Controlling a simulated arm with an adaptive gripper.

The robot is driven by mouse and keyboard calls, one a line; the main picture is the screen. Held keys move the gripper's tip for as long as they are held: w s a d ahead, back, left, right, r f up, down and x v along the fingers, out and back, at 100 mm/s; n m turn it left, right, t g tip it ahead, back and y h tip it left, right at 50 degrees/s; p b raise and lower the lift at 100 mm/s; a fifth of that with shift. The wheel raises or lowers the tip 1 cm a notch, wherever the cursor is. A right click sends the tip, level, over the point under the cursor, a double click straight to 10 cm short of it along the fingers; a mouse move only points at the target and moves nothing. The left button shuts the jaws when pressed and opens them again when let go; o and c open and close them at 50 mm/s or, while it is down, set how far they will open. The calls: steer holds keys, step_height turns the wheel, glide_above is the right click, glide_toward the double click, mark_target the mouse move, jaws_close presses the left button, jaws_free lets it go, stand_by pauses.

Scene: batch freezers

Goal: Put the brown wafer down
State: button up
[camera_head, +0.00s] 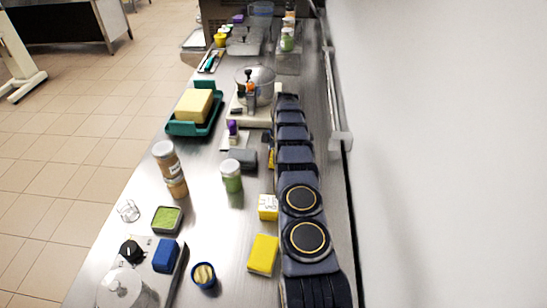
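I cannot make out a brown wafer in the head view. My dark blue-grey arm runs up the right side of the steel counter (215,215), with its far end beside a white scale-like base (238,116) that has a metal pot (262,76) on it. My gripper cannot be made out past the arm's far end, so its fingers and anything in them are not shown. Small orange and black items (250,98) stand in front of the pot; I cannot tell what they are.
Left of the arm stand a green-filled jar (231,178), stacked brown jars (168,163) and a teal tray (218,118) with a yellow block (194,106). Yellow boxes (263,254) lie close to the arm. A white wall (440,150) borders the right. Clear steel lies mid-counter.

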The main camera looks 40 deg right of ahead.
steer(key=shift+r, duration=0.1)
steer(key=r, duration=0.8)
steer(key=s+d+r, duration=0.1)
steer(key=r, duration=0.3)
steer(key=shift+r, duration=0.1)
steer(key=s+a+r+m, duration=0.1)
steer(key=s+a+r, duration=0.3)
steer(key=a+r, duration=0.3)
steer(key=s+a+r+m+g, duration=0.1)
steer(key=s+a+r+m, duration=0.2)
steer(key=a, duration=0.7)
steer(key=s+a+r, duration=0.4)
steer(key=a+r, duration=0.3)
steer(key=a, duration=0.1)
steer(key=s+a+m, duration=0.2)
steer(key=s+a, duration=0.3)
steer(key=s, duration=0.7)
steer(key=s+a+f+m+g+h, duration=0.1)
steer(key=s+a+m, duration=0.2)
steer(key=s, duration=0.9)
steer(key=shift+s+a+g, duration=0.3)
steer(key=shift+s+a, duration=0.1)
steer(key=shift+a, duration=0.5)
steer(key=shift+f, duration=0.15)
